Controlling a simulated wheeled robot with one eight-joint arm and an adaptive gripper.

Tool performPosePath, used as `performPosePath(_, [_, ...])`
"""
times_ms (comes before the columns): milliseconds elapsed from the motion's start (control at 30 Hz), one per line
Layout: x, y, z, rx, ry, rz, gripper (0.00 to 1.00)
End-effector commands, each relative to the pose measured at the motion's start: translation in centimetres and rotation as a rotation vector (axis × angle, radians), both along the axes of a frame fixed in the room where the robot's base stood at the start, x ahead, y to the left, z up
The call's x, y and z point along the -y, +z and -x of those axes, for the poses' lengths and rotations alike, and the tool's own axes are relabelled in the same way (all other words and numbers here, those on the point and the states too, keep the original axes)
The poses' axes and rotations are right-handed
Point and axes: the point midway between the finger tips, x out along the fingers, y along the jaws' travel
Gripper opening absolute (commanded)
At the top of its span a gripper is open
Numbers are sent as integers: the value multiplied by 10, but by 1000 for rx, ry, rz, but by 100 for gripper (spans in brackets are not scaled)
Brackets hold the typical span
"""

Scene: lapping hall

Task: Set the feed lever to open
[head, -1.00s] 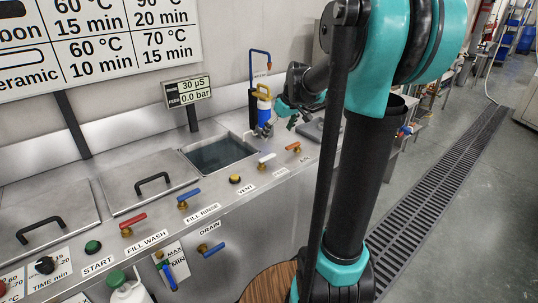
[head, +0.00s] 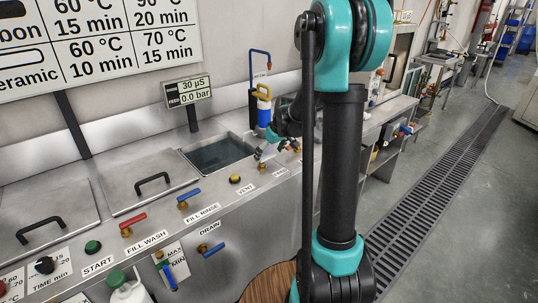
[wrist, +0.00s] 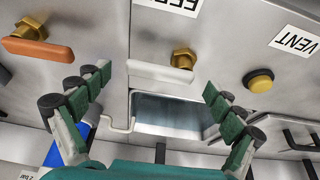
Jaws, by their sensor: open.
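The feed lever (wrist: 158,71) is a white handle on a brass valve, below the partly cut FEED label (wrist: 172,5) in the wrist view. Its handle lies roughly sideways across the picture there. My gripper (wrist: 157,84) is open, with its green-padded fingers spread to either side of the handle. No contact shows. In the head view my gripper (head: 266,147) is over the panel by the FEED label (head: 280,172) and hides most of the lever.
An orange lever (wrist: 37,48) is left of the feed lever in the wrist view, and the yellow VENT button (wrist: 258,80) is right. A blue filter housing (head: 264,115) stands behind my gripper, beside the open basin (head: 218,154). Red and blue levers line the panel leftward.

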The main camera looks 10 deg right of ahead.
Motion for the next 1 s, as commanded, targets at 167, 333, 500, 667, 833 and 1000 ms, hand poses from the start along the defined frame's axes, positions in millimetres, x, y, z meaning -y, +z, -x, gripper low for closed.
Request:
performPosePath(167, [0,0,0,0,0,0,92])
performPosePath(333, [0,0,0,0,0,0,70])
performPosePath(500, [0,0,0,0,0,0,49])
performPosePath(667, [0,0,0,0,0,0,29])
performPosePath(833, [0,0,0,0,1,0,21])
performPosePath(1000, [-2,0,-1,0,17,0,21])
